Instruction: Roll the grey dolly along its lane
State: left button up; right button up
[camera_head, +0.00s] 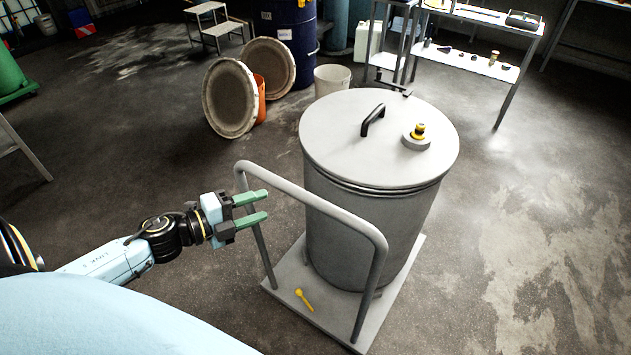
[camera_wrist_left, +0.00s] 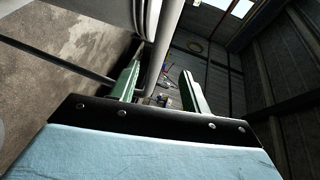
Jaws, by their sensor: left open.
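The grey dolly (camera_head: 389,318) is a flat plate on the floor with a bent tube push handle (camera_head: 320,202) at its near side. A large grey lidded drum (camera_head: 362,230) stands upright on it. My left gripper (camera_head: 267,204) is open, with green fingers, at the left end of the handle. In the head view its fingers overlap the left post. In the left wrist view the fingers (camera_wrist_left: 161,66) are apart, with a pale tube (camera_wrist_left: 166,32) seen between them; I cannot tell whether they touch it. My right gripper is not in view.
A yellow tool (camera_head: 304,299) lies on the dolly plate. Two round lids (camera_head: 229,98), a white bucket (camera_head: 332,79) and a dark blue drum (camera_head: 289,35) stand behind. A bench (camera_head: 470,62) is at the back right. The floor to the right is clear.

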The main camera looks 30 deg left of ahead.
aim_at(306, 192)
pick_arm(q)
jog(key=x, duration=0.4)
jog(key=shift+d, duration=0.1)
jog(key=x, duration=0.7)
jog(key=shift+w+d+p, duration=0.2)
jog(key=shift+w+p, duration=0.1)
jog(key=shift+w, duration=0.05)
jog(key=shift+w+d+f, duration=0.15)
jog(key=shift+w+d, duration=0.1)
jog(key=shift+w, duration=0.2)
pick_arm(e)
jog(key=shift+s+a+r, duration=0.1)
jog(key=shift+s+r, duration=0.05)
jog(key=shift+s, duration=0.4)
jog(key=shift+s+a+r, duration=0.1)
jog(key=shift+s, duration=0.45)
pick_arm(q)
grip_shut()
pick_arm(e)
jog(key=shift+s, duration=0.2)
